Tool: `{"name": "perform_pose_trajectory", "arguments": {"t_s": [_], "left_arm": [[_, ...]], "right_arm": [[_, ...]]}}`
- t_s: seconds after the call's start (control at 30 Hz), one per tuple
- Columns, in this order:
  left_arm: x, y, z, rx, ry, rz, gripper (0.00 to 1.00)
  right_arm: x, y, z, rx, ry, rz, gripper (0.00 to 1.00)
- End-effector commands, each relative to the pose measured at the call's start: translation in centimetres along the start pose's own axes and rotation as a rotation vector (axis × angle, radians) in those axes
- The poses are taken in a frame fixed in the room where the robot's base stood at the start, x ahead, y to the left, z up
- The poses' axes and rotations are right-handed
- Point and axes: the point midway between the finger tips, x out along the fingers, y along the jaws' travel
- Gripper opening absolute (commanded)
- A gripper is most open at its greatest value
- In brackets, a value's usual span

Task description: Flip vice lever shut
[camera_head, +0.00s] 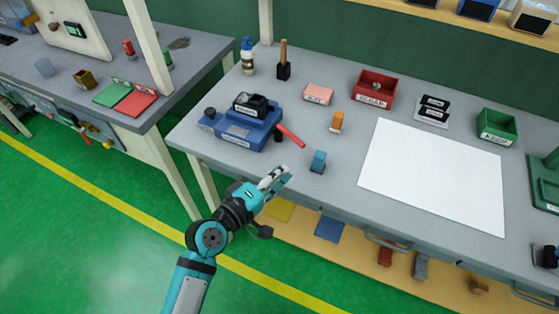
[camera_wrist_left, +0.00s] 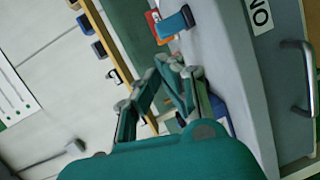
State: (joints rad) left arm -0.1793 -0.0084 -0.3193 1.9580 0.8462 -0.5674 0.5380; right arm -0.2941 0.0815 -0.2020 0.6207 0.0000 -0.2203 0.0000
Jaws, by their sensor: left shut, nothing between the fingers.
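The blue vice (camera_head: 240,127) stands at the left end of the workbench, with a black part (camera_head: 250,104) on its top. Its red lever (camera_head: 291,135) sticks out to the right of the vice, slanting down toward the front. My left gripper (camera_head: 276,179) is shut and empty, in front of the bench edge, below and apart from the lever. In the left wrist view my left gripper's fingers (camera_wrist_left: 172,62) are closed together, and a blue block (camera_wrist_left: 174,24) lies beyond them. My right gripper is in neither view.
A blue block (camera_head: 318,161) and an orange block (camera_head: 337,122) stand right of the lever. A white sheet (camera_head: 433,172) covers the middle of the bench. A red bin (camera_head: 374,90), a pink box (camera_head: 318,94), a bottle (camera_head: 248,57) and a black-based tool (camera_head: 283,69) stand behind.

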Motion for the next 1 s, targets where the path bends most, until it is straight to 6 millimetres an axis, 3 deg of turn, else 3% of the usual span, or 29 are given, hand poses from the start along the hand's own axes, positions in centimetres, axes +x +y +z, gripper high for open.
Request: {"name": "perform_pose_trajectory", "arguments": {"t_s": [0.17, 0.83, 0.93, 1.0], "left_arm": [[-1.6, 0.1, 1.2, 0.001, -0.001, -0.001, 0.0], [-1.9, 0.1, 1.4, 0.002, 0.0, -0.004, 0.0], [-1.7, -1.9, 1.4, 0.016, 0.005, -0.043, 0.0], [-1.5, -5.0, 1.4, 0.043, 0.011, -0.103, 0.0]], "right_arm": [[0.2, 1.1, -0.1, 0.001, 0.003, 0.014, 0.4], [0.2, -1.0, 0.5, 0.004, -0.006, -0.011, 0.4], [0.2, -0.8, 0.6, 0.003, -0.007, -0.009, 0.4], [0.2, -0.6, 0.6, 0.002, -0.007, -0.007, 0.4]]}}
